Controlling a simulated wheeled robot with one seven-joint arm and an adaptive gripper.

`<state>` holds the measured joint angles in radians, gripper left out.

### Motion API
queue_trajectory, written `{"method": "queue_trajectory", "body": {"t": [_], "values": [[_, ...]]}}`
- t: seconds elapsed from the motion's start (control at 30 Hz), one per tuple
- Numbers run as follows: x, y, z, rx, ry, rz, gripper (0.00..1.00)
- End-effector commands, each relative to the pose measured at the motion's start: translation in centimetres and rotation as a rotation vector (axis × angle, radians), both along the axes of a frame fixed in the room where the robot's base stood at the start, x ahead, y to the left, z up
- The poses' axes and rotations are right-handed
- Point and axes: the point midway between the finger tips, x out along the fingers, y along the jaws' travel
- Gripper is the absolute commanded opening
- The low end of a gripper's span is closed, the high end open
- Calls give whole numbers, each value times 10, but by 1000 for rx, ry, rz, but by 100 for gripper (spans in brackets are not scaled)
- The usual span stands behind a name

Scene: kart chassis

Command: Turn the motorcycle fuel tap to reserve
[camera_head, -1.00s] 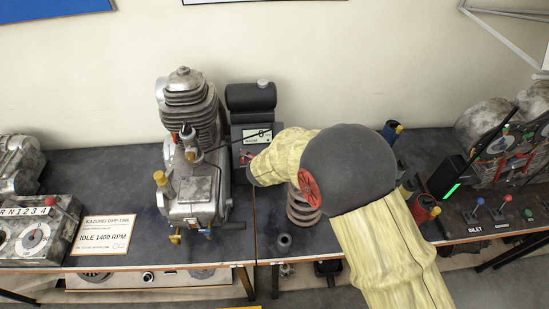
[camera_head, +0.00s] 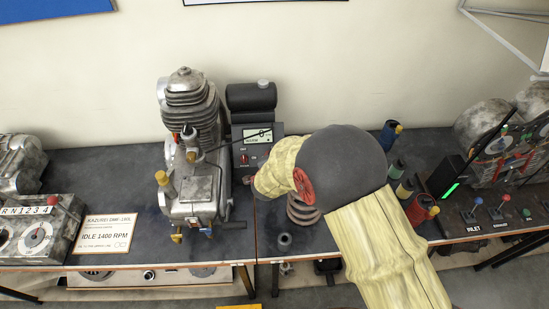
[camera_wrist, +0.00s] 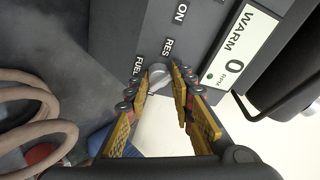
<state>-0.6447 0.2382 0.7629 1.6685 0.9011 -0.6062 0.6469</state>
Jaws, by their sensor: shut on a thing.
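The fuel tap is a small grey knob (camera_wrist: 159,76) on the dark control box, with the labels FUEL, RES and ON printed beside it in the wrist view. My gripper (camera_wrist: 163,84) has its yellow-and-dark fingers on both sides of the knob, shut on it. The fingers hide parts of the knob, and I cannot tell exactly which label it points to. In the head view the control box (camera_head: 240,153) stands right of the engine (camera_head: 193,150). My sleeved arm hides the tap there.
A coil spring (camera_head: 303,218) stands on the bench beside my arm, and its coils show at the left of the wrist view. Coloured cylinders (camera_head: 423,209) and a lever panel (camera_head: 490,222) are to the right. A placard (camera_head: 103,236) lies left of the engine.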

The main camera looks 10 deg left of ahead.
Motion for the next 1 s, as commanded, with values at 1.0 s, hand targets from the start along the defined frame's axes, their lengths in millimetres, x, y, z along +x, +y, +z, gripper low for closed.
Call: {"method": "queue_trajectory", "body": {"t": [1.0], "values": [[-3,-4,-6,-80,-9,68,36]]}}
